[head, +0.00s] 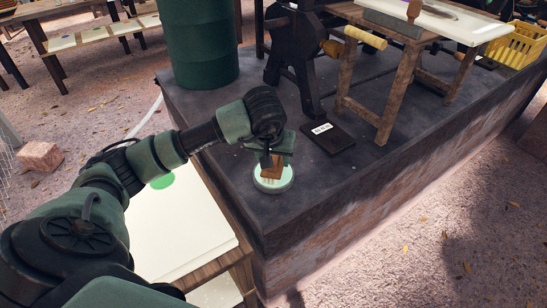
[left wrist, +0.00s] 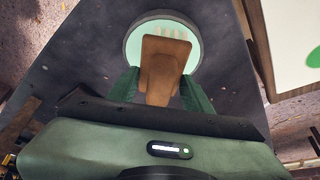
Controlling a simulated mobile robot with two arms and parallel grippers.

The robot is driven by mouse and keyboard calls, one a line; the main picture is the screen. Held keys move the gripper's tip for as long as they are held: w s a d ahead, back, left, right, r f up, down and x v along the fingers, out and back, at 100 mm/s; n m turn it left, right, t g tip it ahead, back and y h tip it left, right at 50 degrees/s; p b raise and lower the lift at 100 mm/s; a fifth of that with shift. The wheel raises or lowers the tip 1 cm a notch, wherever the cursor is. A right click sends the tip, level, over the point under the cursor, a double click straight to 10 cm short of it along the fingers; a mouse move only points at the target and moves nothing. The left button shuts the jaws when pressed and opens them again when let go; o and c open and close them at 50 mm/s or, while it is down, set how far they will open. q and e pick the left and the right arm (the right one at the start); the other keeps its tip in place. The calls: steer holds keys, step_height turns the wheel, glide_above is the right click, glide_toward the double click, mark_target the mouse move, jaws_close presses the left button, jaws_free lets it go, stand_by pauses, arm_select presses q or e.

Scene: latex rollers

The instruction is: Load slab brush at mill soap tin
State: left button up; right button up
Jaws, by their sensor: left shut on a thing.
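My left gripper (head: 273,157) is shut on a brown wooden brush (head: 272,170) and holds it upright with the bristles down over the round pale green soap tin (head: 275,185). The bristles show inside the tin's rim; I cannot tell how firmly they touch the soap. In the left wrist view the brush (left wrist: 164,62) stands between the two green fingers, and its block covers the lower part of the tin (left wrist: 133,42). The tin sits on the dark stone slab near its left edge. My right gripper is not in view.
The dark stone slab (head: 370,170) carries a small dark plate with a white label (head: 327,138), a black roller mill (head: 293,60), a green drum (head: 200,45) and a wooden stand (head: 385,85). A low table with a white sheet (head: 185,225) is at the left. The slab's front right is clear.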

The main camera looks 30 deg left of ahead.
arm_select(q)
steer(key=shift+s+f, duration=0.1)
steer(key=shift+f, duration=0.05)
steer(key=shift+r+p, duration=0.6)
steer(key=shift+r, duration=0.35)
steer(key=shift+r+p, duration=1.55)
steer(key=shift+r, duration=1.1)
